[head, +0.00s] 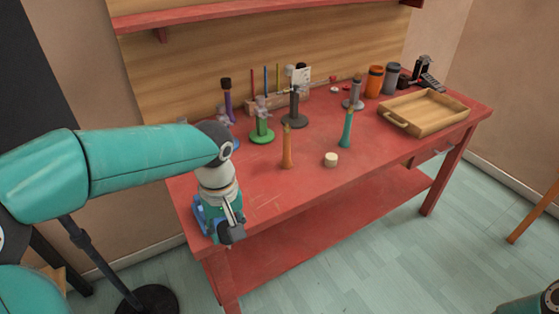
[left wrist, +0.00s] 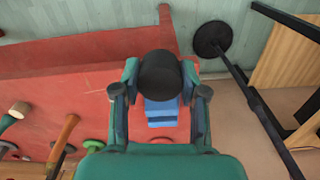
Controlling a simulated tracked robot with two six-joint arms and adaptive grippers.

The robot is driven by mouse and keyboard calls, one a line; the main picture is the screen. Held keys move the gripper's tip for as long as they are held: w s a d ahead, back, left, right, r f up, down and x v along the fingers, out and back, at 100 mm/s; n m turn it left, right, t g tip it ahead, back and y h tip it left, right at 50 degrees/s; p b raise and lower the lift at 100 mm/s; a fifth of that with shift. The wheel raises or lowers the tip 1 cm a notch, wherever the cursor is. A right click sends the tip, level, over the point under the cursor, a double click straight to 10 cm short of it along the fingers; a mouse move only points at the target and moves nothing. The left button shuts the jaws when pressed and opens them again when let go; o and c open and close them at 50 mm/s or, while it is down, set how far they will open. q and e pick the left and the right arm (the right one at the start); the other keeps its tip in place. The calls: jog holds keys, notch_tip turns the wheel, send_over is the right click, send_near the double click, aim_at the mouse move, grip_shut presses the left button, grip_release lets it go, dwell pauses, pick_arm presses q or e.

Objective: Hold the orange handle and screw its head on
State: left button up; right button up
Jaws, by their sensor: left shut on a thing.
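The orange handle (head: 287,146) stands upright on the red bench, apart from my left gripper; it also shows at the lower left of the left wrist view (left wrist: 66,132). My left gripper (head: 231,228) is over the bench's near left corner. In the left wrist view, its fingers (left wrist: 160,88) are shut on a dark round head (left wrist: 160,72). A blue block (head: 203,216) is beneath it and also shows in the left wrist view (left wrist: 161,113). I cannot tell whether the head touches the block. A short pale cylinder (head: 331,159) lies right of the handle.
A teal handle (head: 346,130) stands right of the pale cylinder. A green-based stand (head: 262,132) and a dark stand (head: 294,110) are behind the orange handle. A wooden tray (head: 455,119) is at the right. The bench front (head: 310,178) is mostly clear.

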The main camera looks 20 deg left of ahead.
pick_arm(q)
jog(key=w+d+f+m, duration=0.2)
jog(key=w+f+m, duration=0.1)
jog(key=f, duration=0.5)
jog(key=w+d+f+m, duration=0.2)
jog(key=w+f+m, duration=0.2)
jog(key=f, duration=0.4)
jog(key=shift+w+d+f+m, duration=0.15)
jog(key=shift+w+d+m, duration=0.15)
jog(key=shift+m, duration=0.5)
